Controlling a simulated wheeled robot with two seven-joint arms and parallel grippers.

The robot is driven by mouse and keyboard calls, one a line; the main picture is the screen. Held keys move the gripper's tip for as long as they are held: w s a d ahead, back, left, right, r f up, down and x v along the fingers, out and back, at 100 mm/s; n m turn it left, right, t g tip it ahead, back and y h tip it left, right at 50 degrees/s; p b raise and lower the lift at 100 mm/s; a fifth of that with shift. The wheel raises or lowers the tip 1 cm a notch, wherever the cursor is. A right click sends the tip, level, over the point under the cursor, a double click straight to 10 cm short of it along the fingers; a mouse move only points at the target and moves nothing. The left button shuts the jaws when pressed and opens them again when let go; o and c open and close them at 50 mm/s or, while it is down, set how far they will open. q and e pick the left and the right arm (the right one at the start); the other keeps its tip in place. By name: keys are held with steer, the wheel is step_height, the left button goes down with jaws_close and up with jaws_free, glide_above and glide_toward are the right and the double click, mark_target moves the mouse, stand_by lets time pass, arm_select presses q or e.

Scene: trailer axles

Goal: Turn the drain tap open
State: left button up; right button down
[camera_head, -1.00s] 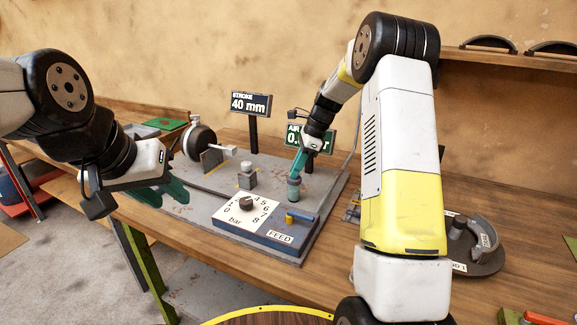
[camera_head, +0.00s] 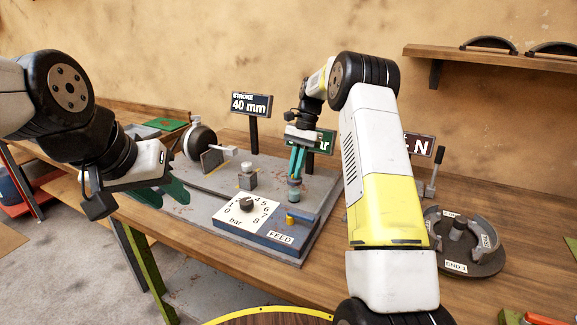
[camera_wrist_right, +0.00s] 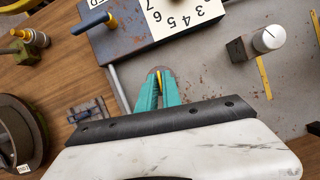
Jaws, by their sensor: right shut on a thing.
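The drain tap (camera_head: 294,195) appears to be the short grey upright fitting on the right side of the grey plate. My right gripper (camera_head: 296,177) points down over it, its teal fingers shut on its top. In the right wrist view the fingers (camera_wrist_right: 158,84) meet around a small part with a yellow stripe; they hide most of it, so I cannot tell the tap's angle. My left gripper (camera_head: 165,193) hangs at the left edge of the plate, fingers apart and empty, touching nothing that I can see.
A round END 1 fixture (camera_head: 470,255) lies right.

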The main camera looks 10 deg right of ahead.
steer(key=shift+w+n+h, duration=0.1)
steer(key=shift+n+h, duration=0.2)
steer(key=shift+n, duration=0.5)
steer(key=c, duration=1.6)
jaws_free()
steer(key=shift+r, duration=0.1)
steer(key=shift+v, duration=3.85)
steer(key=shift+w, duration=0.1)
